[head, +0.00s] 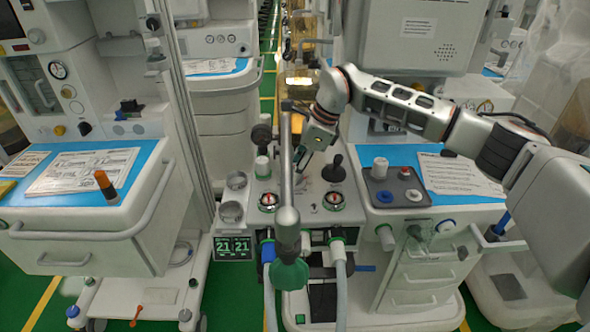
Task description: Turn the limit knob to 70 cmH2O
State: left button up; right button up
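A grey machine panel (310,218) stands at the centre, with two round red-and-white gauges, the left one (268,201) and the right one (333,201). A black knob (334,172) stands up at the panel's right, and a white-and-green knob (262,168) at its left. No limit scale is readable, and I cannot tell for certain which knob is the limit knob. My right gripper (303,155) reaches in from the right and points down over the panel, left of the black knob and apart from it. Its fingers are small and dark, so their opening is unclear. My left gripper is not in view.
A tray (395,187) with several knobs lies on the right cart. A blue-topped cart (75,222) stands left. Hoses hang below the panel.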

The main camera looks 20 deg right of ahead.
jog(key=shift+r+m+p, duration=0.3)
jog(key=shift+m+p, duration=0.2)
jog(key=shift+p, duration=0.25)
jog(key=shift+m+t+p, duration=0.3)
jog(key=shift+t+p, duration=0.1)
jog(key=shift+p, duration=0.05)
jog(key=shift+m+p, duration=0.45)
jog(key=shift+m, duration=0.05)
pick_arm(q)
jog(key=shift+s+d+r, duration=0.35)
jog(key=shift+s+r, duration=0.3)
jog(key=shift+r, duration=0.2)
pick_arm(e)
jog(key=shift+f+m, duration=0.25)
jog(key=shift+m, duration=0.05)
jog(key=shift+h, duration=0.3)
jog(key=o, duration=1.1)
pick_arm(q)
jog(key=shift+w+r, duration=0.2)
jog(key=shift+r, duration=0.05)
